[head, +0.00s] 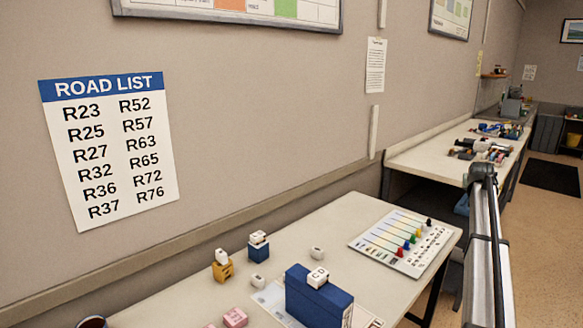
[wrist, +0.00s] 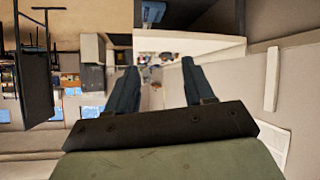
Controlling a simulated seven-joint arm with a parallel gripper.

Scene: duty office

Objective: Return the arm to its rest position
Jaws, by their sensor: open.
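My gripper (wrist: 160,82) shows in the wrist view with its two dark fingers spread apart. Nothing is held between the fingers. Past them, out of reach, is a pale surface with blurred small items. A silver and black part of my arm (head: 484,235) rises at the right of the head view, beside the near table (head: 395,290). The gripper itself cannot be made out in the head view.
The near table holds a blue box (head: 318,300) with a white block (head: 318,277) on top, a board with coloured markers (head: 402,240), and several small blocks. A cluttered far counter (head: 425,157) runs along the wall. A road list (head: 110,150) hangs on the wall.

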